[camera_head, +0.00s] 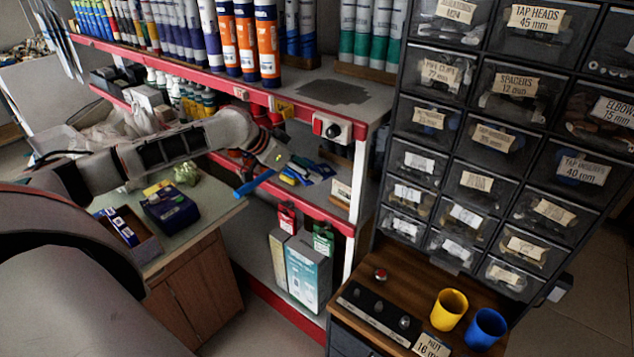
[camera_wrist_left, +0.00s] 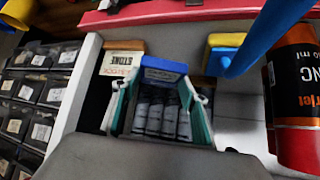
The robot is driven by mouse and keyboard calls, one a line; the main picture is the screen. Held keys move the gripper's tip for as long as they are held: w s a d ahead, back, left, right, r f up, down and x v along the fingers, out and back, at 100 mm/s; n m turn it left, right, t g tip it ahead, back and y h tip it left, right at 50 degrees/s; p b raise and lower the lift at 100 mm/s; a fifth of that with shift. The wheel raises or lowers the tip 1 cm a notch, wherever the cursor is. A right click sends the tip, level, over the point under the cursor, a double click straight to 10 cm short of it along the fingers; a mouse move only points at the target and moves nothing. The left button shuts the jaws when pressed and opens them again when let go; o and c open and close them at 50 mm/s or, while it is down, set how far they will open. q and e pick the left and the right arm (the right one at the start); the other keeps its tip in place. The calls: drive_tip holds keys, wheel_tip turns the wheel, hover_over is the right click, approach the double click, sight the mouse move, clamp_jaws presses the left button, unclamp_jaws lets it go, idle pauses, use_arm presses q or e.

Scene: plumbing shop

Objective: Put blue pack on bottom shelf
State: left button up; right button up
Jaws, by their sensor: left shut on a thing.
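My left gripper (camera_head: 275,160) is in front of the red-edged shelf rack, at the height of its middle shelf. In the head view the hold is too small to make out. The bottom shelf (camera_head: 262,297) is below the gripper, with a red front edge. My right gripper is in neither view.
A blue handle (camera_head: 253,183) sticks out from the middle shelf beside the gripper. Tall light boxes (camera_head: 306,275) stand on the bottom shelf at right. A counter (camera_head: 205,213) with a dark blue box (camera_head: 170,207) is at left. A drawer cabinet (camera_head: 480,130) stands at right.

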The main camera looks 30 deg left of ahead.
sight(316, 167)
use_arm(q)
drive_tip(key=w, duration=0.3)
drive_tip(key=shift+w+d, duration=0.2)
drive_tip(key=shift+w, duration=0.2)
drive_tip(key=shift+w+f, duration=0.2)
drive_tip(key=shift+f, duration=0.75)
drive_tip(key=shift+a+f+b, duration=0.1)
drive_tip(key=shift+f+b, duration=0.2)
wheel_tip(316, 167, down, 4)
drive_tip(key=shift+w+f+b, duration=0.1)
drive_tip(key=shift+f+b, duration=0.15)
drive_tip(key=shift+b, duration=0.1)
drive_tip(key=shift+w, duration=0.1)
drive_tip(key=o, duration=0.7)
drive_tip(key=shift+f, duration=0.1)
